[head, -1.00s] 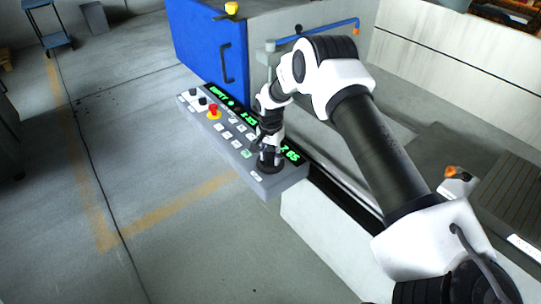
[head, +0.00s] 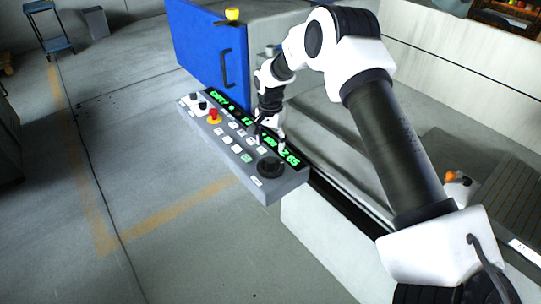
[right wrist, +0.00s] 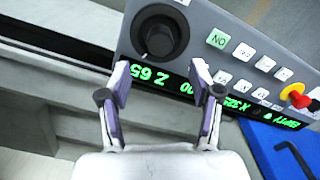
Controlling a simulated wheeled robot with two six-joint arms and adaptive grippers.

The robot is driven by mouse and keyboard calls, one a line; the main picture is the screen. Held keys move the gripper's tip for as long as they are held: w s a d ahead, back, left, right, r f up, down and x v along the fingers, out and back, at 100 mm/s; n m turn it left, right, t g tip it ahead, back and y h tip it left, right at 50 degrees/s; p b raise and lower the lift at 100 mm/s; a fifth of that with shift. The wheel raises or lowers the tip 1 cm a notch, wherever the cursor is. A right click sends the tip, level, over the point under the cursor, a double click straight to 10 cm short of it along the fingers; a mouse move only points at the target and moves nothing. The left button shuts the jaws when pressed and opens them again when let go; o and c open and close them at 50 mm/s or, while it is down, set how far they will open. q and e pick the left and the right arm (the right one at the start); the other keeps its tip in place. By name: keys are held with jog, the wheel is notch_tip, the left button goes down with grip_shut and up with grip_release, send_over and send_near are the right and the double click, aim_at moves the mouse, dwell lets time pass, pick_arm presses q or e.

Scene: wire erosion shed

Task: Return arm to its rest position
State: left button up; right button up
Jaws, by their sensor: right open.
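My right arm reaches in from the lower right in the head view. My right gripper (head: 270,138) is open and empty, above the control panel (head: 205,124) near its green display. In the right wrist view the two fingertips (right wrist: 160,72) stand apart over the panel, and nothing is between them but the display behind. The black knob (head: 270,166) is at the panel's near end, free of the gripper; it also shows in the right wrist view (right wrist: 160,33). My left gripper is in neither view.
The panel carries white buttons and a red emergency stop (head: 214,116). A blue door (head: 205,50) with a black handle stands behind it. An orange-tipped fitting (head: 452,177) is at the right. The floor to the left is open, with a trolley (head: 48,27) far off.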

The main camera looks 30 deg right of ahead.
notch_tip(320, 180, up, 3)
jog(key=shift+r, duration=0.2)
